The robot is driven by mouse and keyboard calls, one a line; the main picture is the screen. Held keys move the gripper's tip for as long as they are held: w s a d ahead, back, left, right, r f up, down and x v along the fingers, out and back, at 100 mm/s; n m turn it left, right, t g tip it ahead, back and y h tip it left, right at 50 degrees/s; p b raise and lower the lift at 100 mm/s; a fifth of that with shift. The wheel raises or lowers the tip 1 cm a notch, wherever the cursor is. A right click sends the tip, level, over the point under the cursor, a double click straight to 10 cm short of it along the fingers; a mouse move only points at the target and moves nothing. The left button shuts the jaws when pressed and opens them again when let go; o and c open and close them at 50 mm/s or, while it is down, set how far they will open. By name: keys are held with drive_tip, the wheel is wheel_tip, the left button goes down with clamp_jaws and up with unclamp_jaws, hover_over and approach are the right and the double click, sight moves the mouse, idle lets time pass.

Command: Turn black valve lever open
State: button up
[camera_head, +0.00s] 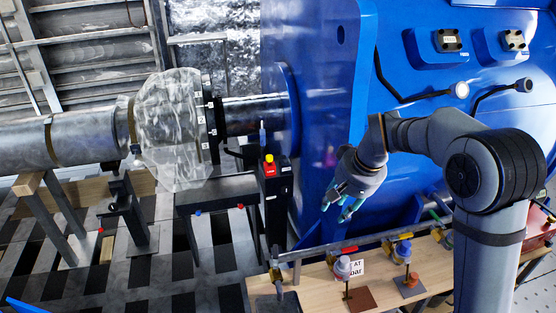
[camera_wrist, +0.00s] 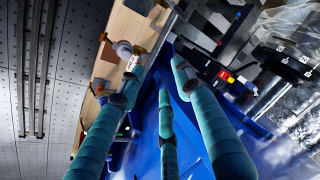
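In the head view a grey pipe (camera_head: 318,248) runs along the wooden bench and carries several small valves. A dark upright part (camera_head: 275,256) at the pipe's left end may be the black lever; it is too small to tell its shape or its setting. My gripper (camera_head: 339,208) hangs above and behind the pipe, in front of the blue housing, apart from the valves. Its teal fingers are spread and empty. In the wrist view the same fingers (camera_wrist: 158,68) are spread with nothing between them. I cannot clearly make out a black lever in the wrist view.
A blue machine housing (camera_head: 400,110) fills the back. Valves with red (camera_head: 349,250) and yellow (camera_head: 388,248) handles, and gauges, stand on the wooden bench (camera_head: 325,297). A black control box (camera_head: 275,181) with a red and yellow button stands left of my gripper.

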drive_tip(key=s+a+f+m+g+y+b, duration=0.2)
drive_tip(key=s+a+f+m+b, duration=0.25)
drive_tip(key=f, duration=0.45)
drive_tip(key=s+a+f+m+g+y+b, duration=0.1)
drive_tip(key=s+a+f+m+g+b, duration=0.15)
drive_tip(key=s+f+b, duration=0.45)
drive_tip(key=s+a+f+m+g+y+b, duration=0.2)
drive_tip(key=a+f+m+y+b, duration=0.5)
drive_tip(key=a+f+m+b, duration=0.65)
drive_tip(key=m+t+y+b, duration=0.1)
drive_tip(key=m+t+b, duration=1.4)
drive_tip(key=m, duration=0.9)
approach(275, 250)
drive_tip(key=p+x, duration=0.1)
drive_tip(key=x, duration=0.2)
drive_tip(key=shift+n+t, duration=0.25)
drive_tip(key=shift+n, duration=0.1)
drive_tip(key=p+x, duration=0.1)
drive_tip(key=x, duration=0.6)
drive_tip(key=shift+f, duration=0.15)
